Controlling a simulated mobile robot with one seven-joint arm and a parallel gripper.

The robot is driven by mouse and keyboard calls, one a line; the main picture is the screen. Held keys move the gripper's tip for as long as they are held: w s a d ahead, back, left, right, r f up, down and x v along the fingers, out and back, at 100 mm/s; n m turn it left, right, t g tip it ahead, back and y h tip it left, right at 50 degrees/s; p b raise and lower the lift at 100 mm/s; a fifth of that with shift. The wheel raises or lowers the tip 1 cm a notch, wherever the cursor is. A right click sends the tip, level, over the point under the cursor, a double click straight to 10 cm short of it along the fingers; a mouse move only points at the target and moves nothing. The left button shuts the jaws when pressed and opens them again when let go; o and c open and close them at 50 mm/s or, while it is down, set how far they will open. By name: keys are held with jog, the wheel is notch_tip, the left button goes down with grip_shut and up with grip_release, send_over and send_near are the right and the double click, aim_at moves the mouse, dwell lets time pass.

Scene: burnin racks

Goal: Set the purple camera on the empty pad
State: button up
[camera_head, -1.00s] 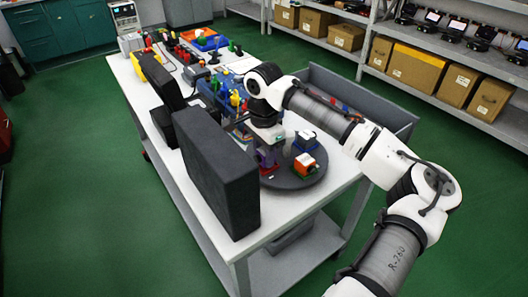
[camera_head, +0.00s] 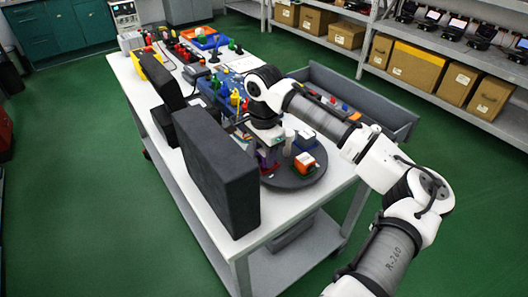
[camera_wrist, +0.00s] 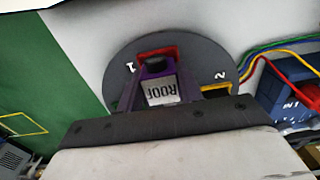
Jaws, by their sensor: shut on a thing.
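The purple camera (camera_wrist: 158,90), with a white label reading "ROOF", is between the fingers of my gripper (camera_wrist: 160,84) in the wrist view. It also shows as a small purple patch (camera_head: 267,162) below my wrist in the head view. My gripper is shut on it, over the round dark grey turntable (camera_wrist: 119,72). A red-edged pad (camera_wrist: 158,52) near the mark "1" shows just beyond the camera, partly hidden by it. A yellow-edged pad (camera_wrist: 216,88) by the mark "2" is to the right, partly covered. I cannot tell whether the camera touches the turntable.
An orange-and-white device (camera_head: 303,164) and a blue one (camera_head: 305,139) stand on the turntable. A tall black block (camera_head: 215,170) stands close on the left. Coloured wires (camera_wrist: 280,50) and a blue box (camera_wrist: 297,103) are at the right in the wrist view.

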jog(key=shift+f, duration=0.45)
jog(key=o, duration=1.1)
notch_tip(320, 180, up, 14)
jog(key=b, duration=0.1)
